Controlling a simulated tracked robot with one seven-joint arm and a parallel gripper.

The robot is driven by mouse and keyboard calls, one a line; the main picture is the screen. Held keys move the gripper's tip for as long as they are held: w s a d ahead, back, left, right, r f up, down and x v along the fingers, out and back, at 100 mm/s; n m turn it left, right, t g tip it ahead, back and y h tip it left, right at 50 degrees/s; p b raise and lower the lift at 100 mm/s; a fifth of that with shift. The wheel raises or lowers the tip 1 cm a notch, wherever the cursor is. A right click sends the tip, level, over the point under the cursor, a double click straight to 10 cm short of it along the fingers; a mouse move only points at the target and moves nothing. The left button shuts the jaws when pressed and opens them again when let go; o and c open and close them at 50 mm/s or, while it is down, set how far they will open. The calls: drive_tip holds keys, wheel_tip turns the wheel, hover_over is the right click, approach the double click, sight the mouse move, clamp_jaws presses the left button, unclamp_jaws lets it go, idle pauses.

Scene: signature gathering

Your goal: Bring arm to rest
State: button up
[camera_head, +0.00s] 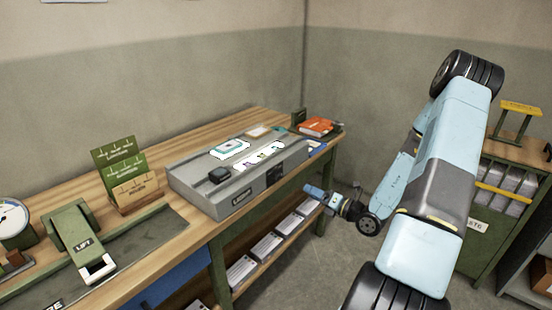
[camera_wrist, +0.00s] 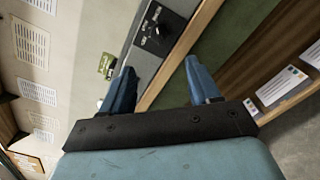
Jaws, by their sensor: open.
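My arm extends across the right half of the head view, with its light blue links bent at the elbow. My gripper (camera_head: 318,193) hangs in front of the bench's right end, apart from the bench edge. In the wrist view my gripper (camera_wrist: 160,82) has its two blue fingers spread wide, with nothing held between them. Behind the fingers in that view are the grey tray's edge and the bench front.
The wooden bench (camera_head: 180,231) carries a grey tray (camera_head: 206,194) with papers and a black block. A green stapler-like device (camera_head: 75,232) and card holder (camera_head: 119,166) stand left. Paper stacks (camera_head: 266,246) lie on the lower shelf. A green cabinet (camera_head: 483,235) stands right. Open floor lies between.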

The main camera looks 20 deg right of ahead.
drive_tip(key=s+a+r+n+g, duration=0.6)
drive_tip(key=a+r+n+g, duration=0.15)
drive_tip(key=n, duration=0.45)
drive_tip(key=s+a+r+n+g, duration=0.65)
drive_tip(key=r+n, duration=0.25)
drive_tip(key=n, duration=0.2)
drive_tip(key=s+d+r+n+t+h, duration=0.2)
drive_tip(key=s+r+n+h, duration=0.3)
drive_tip(key=r+n, duration=0.3)
drive_tip(key=s+d+r+n+t+h, duration=0.3)
drive_tip(key=s+r+n+h, duration=0.2)
drive_tip(key=s+r+n, duration=0.3)
drive_tip(key=shift+s+d+r+h, duration=0.2)
drive_tip(key=shift+r+h, duration=0.1)
drive_tip(key=shift+r, duration=0.1)
idle(2.2)
